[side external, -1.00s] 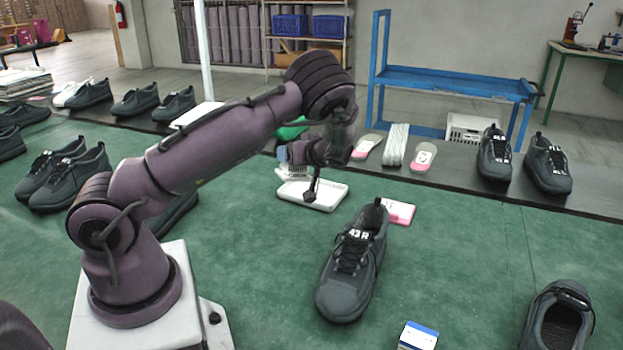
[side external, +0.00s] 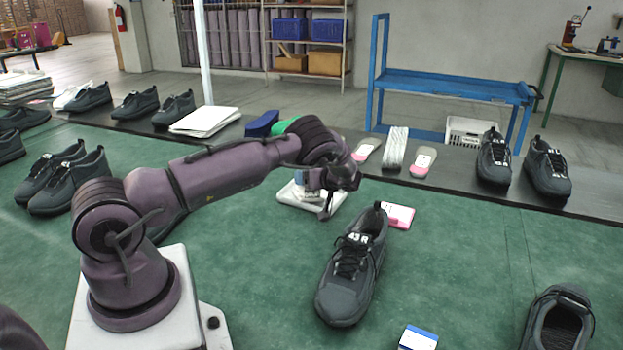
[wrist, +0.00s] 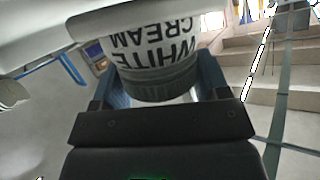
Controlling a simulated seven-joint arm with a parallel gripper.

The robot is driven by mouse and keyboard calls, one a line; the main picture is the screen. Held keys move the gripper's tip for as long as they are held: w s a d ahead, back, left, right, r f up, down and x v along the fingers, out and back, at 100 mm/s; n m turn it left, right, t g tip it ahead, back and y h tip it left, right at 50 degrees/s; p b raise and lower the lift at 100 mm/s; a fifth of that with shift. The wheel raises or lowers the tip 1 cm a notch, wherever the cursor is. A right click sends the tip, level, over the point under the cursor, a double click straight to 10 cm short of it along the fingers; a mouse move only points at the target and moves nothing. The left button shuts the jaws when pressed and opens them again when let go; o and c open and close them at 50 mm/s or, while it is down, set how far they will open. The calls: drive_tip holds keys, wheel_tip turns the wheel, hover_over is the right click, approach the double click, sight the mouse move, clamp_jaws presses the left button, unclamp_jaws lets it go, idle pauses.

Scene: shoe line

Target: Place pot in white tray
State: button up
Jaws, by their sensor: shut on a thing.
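The pot (wrist: 155,52) shows in the wrist view as a white jar lettered "WHITE CREAM", upside down in that picture, with a dark ribbed cap. My gripper (wrist: 156,75) is shut on it, with a blue finger on each side. In the side view my gripper (side external: 310,186) is low over the white tray (side external: 288,198), and the pot is mostly hidden by my wrist. The tray lies flat on the green table, partly covered by my gripper. Whether the pot's base touches the tray, I cannot tell.
A dark shoe marked 43 R (side external: 350,268) stands just in front and right of the tray. A pink and white box (side external: 399,215) lies beside that shoe. A blue and white box (side external: 418,337) and another shoe (side external: 560,318) are nearer the front. Green table between them is clear.

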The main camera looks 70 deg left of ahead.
drive_tip(key=shift+a+f, duration=0.1)
drive_tip(key=shift+f, duration=0.05)
drive_tip(key=o, duration=1.6)
drive_tip(key=shift+f, duration=0.15)
drive_tip(key=shift+c, duration=0.2)
drive_tip(key=v, duration=0.6)
drive_tip(key=shift+w+d, duration=0.1)
drive_tip(key=shift+d, duration=0.2)
drive_tip(key=shift+o, duration=0.6)
drive_tip(key=shift+w+d+r, duration=0.1)
drive_tip(key=shift+d+r, duration=0.15)
drive_tip(key=shift+d, duration=0.2)
